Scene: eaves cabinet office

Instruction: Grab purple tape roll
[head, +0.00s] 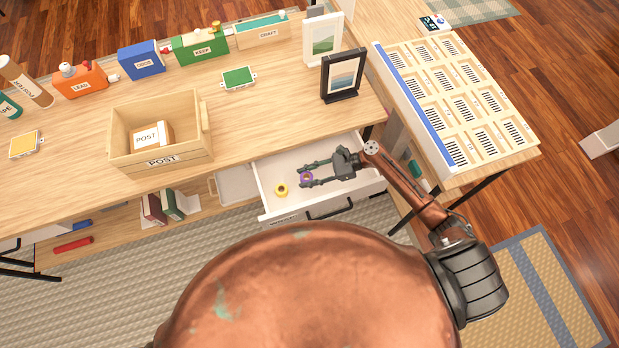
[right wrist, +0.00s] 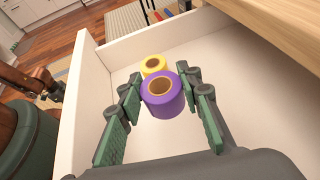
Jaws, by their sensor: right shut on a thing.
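The purple tape roll (head: 306,178) is at the open white drawer, between the fingers of my right gripper (head: 308,177). In the right wrist view the purple tape roll (right wrist: 162,97) sits between the green finger pads of the right gripper (right wrist: 160,100), near the fingertips, and the gripper is shut on it. Whether the roll touches the drawer floor is hard to tell. A yellow tape roll (head: 281,190) lies in the drawer just beyond it, and it also shows in the right wrist view (right wrist: 153,65). My left gripper is not in view.
The drawer (head: 262,200) is pulled out under the desk top (head: 270,115); its walls surround the right gripper. A black picture frame (head: 342,74) stands near the desk's right corner. A wooden POST box (head: 205,115) is on the desk. A compartment tray (head: 455,95) is at right.

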